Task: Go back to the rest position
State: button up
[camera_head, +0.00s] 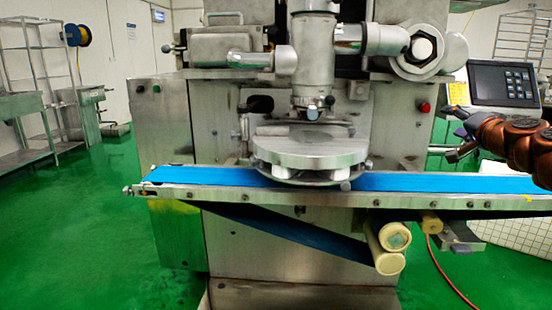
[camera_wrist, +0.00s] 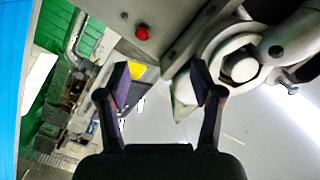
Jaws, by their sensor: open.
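My gripper (camera_head: 460,142) is at the right in the head view, above the right part of the blue belt (camera_head: 440,183) and left of the control panel (camera_head: 503,84). In the wrist view my gripper (camera_wrist: 160,85) shows two dark fingers standing apart with nothing between them. The encrusting machine (camera_head: 310,150) fills the middle of the head view. Its round steel plate (camera_head: 310,150) sits above the belt. My gripper is apart from the machine.
A red button (camera_head: 424,107) is on the machine's right front; it also shows in the wrist view (camera_wrist: 142,32). Metal shelves (camera_head: 35,70) stand at the far left. Green floor (camera_head: 80,230) is open at the left. A red hose (camera_head: 452,272) lies at the lower right.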

jog(key=s+a+r+n+g+y+p, duration=0.1)
jog(key=a+r+n+g+y+p, duration=0.2)
jog(key=a, duration=0.8)
jog(key=s+a+n+g+y+p, duration=0.25)
jog(key=s+a+p, duration=0.4)
jog(key=a, duration=0.35)
jog(key=s+a+n+g+y+p, duration=0.1)
jog(key=s+a+n+g+p, duration=0.45)
jog(key=a, duration=0.55)
jog(key=s+a+f+g+h+p, duration=0.15)
jog(key=s+p, duration=0.25)
jog(key=s, duration=0.4)
jog(key=s+a+f+g+h+p, duration=0.1)
jog(key=s+f+p, duration=0.25)
jog(key=s, duration=0.35)
jog(key=s+d+g+h+p, duration=0.2)
jog(key=s+d+g+p, duration=0.1)
jog(key=s, duration=0.7)
jog(key=s+d+m+g+h+p, duration=0.1)
jog(key=s+d+g+h+p, duration=0.1)
jog(key=s+p, duration=0.4)
jog(key=s+d+g, duration=0.1)
jog(key=s+d, duration=0.1)
jog(key=s, duration=0.2)
jog(key=shift+s+d+f+p, duration=0.25)
jog(key=shift+s+f+p, duration=0.05)
jog(key=shift+s+f, duration=0.1)
